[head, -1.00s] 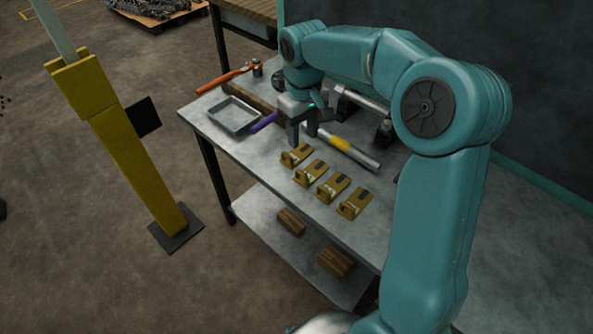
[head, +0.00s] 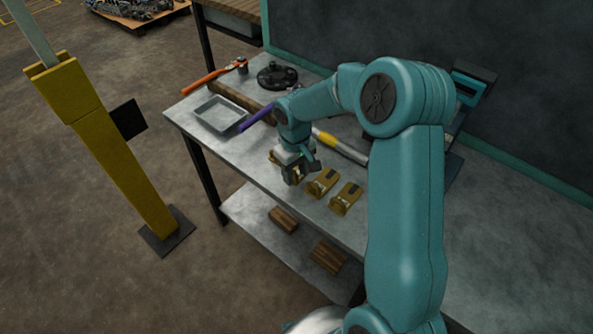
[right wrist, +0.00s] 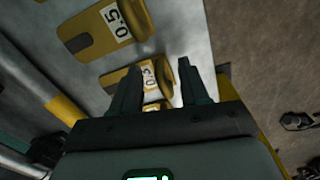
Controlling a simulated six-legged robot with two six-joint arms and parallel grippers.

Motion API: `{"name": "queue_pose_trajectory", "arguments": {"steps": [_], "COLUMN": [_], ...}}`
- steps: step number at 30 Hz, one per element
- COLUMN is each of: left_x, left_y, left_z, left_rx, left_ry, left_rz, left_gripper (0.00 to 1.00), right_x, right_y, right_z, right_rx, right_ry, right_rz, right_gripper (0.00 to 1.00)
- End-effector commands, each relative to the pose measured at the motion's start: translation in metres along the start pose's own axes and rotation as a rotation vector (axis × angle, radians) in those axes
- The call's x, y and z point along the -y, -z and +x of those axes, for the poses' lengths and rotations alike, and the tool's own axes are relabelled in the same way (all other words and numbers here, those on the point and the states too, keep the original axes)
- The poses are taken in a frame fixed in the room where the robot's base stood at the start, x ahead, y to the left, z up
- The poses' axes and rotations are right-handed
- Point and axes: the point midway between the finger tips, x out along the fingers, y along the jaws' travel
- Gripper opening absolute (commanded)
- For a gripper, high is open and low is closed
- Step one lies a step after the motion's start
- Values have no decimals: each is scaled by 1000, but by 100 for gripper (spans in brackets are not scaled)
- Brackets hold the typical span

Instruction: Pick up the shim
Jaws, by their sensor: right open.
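The shims are flat brass-coloured pieces with raised ends on the workbench. Two show clearly in the head view, one (head: 322,183) just right of my right gripper (head: 293,175) and another (head: 346,198) beyond it. My right gripper is pointed down over the row and hides most of the other shims. In the right wrist view, my right gripper (right wrist: 159,68) has its fingers apart. A shim marked 0.5 (right wrist: 140,74) lies at and between the fingertips; contact cannot be told. Another 0.5 shim (right wrist: 108,28) lies farther up. My left gripper is not in view.
On the bench (head: 200,142) are a grey tray (head: 219,115), a purple-handled tool (head: 256,118), a yellow-banded bar (head: 338,146) and a black round part (head: 277,76). Wood blocks (head: 328,256) lie on the lower shelf. A yellow post (head: 120,160) stands left.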

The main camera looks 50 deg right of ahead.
Motion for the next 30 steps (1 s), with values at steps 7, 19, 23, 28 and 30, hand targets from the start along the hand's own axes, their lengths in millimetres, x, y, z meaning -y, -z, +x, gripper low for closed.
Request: {"name": "queue_pose_trajectory", "arguments": {"steps": [7,19,23,28,30], "left_x": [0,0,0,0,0], "left_y": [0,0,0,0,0], "left_z": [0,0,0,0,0], "left_rx": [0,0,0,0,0], "left_ry": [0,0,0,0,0], "left_rz": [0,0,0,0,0], "left_gripper": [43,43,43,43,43], "right_x": [0,0,0,0,0], "right_y": [0,0,0,1,1], "right_z": [9,9,8,-1,-9], "right_rx": [-1,-2,-2,-5,-6], "right_ry": [0,0,0,-1,-1], "right_rz": [0,0,0,1,2], "right_gripper": [45,0,0,0,0]}}
